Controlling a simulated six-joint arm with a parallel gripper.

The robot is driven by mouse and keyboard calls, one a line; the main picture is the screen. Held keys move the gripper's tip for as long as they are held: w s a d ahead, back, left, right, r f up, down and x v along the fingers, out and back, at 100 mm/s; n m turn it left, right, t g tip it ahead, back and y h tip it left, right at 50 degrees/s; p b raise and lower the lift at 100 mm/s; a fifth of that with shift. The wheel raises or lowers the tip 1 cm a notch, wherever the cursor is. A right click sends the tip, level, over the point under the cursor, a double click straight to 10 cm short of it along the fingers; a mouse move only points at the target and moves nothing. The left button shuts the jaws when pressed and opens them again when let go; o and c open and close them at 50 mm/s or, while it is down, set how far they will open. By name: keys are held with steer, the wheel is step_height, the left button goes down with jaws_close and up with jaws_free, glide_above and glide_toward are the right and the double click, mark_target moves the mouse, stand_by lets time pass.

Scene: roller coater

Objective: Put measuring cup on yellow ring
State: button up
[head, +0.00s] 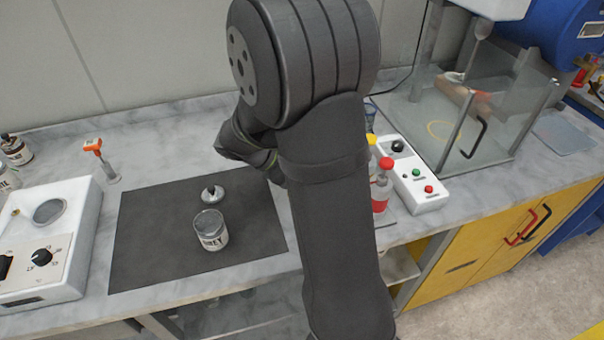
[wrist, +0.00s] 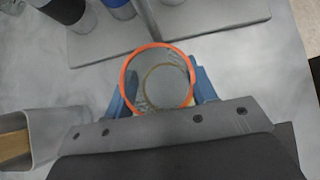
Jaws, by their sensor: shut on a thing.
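The measuring cup (wrist: 127,84) shows in the wrist view as a clear round vessel with an orange rim, seen from above. My gripper (wrist: 160,88) has its blue fingers on either side of the cup and is shut on it. A thin pale yellowish circle shows through the cup; I cannot tell whether it is the cup's base or a mark below. In the head view the yellow ring (head: 428,131) lies on the floor of the clear-walled enclosure at the right. My arm hides the gripper and cup there.
The clear enclosure (head: 410,110) has a black handle (head: 480,138) on its front. A control box (head: 414,180) and red-capped bottle (head: 381,188) stand before it. A white instrument (head: 75,230) stands left.

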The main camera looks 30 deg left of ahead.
steer(key=shift+f, duration=0.1)
steer(key=o, duration=1.1)
steer(key=v, duration=1.2)
steer(key=x, duration=1.2)
steer(key=shift+r, duration=1.9)
